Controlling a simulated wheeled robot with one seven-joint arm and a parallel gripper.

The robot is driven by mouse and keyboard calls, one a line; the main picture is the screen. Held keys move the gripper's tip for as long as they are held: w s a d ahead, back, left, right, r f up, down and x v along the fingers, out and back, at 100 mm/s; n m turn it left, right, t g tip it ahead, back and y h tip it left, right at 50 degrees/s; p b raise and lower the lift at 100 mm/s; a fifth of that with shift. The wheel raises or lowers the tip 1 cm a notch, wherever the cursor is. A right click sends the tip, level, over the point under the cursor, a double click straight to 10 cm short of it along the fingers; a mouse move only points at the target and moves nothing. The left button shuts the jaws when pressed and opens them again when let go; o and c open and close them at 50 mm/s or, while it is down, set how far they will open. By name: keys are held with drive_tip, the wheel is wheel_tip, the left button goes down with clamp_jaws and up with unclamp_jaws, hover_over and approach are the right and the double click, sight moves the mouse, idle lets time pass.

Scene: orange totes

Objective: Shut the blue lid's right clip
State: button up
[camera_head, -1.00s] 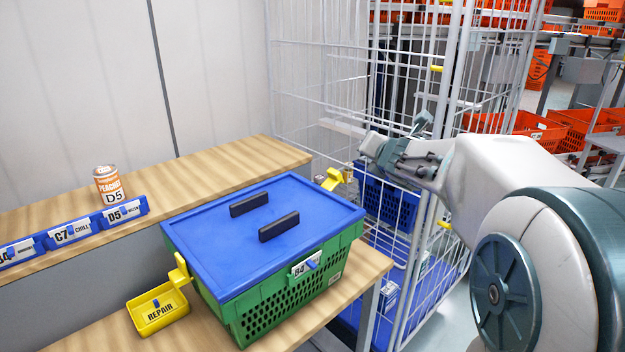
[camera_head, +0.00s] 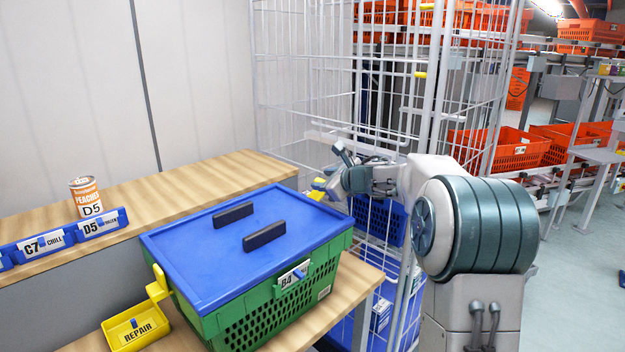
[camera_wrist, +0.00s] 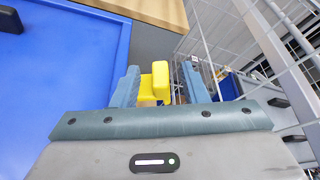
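The blue lid (camera_head: 240,250) sits on a green tote (camera_head: 270,318) on the wooden bench. Its right clip (camera_head: 318,186) is yellow and sticks out at the lid's far right end, partly hidden by my gripper (camera_head: 335,182). In the wrist view the yellow clip (camera_wrist: 158,82) lies between the two fingers of my gripper (camera_wrist: 160,88). The fingers are apart, with a gap on the clip's right side; whether the left finger touches it I cannot tell. The left clip (camera_head: 157,284) is yellow and stands at the tote's left end.
A white wire cage (camera_head: 300,90) stands right behind my gripper, with blue totes (camera_head: 378,218) in it. A wooden shelf (camera_head: 150,195) runs behind the tote, holding a peaches can (camera_head: 86,197) and blue label bins. A yellow REPAIR tray (camera_head: 135,328) sits at the left.

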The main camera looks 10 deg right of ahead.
sight(317, 179)
drive_tip(key=shift+p+x, duration=0.4)
drive_tip(key=shift+x, duration=2.75)
clamp_jaws()
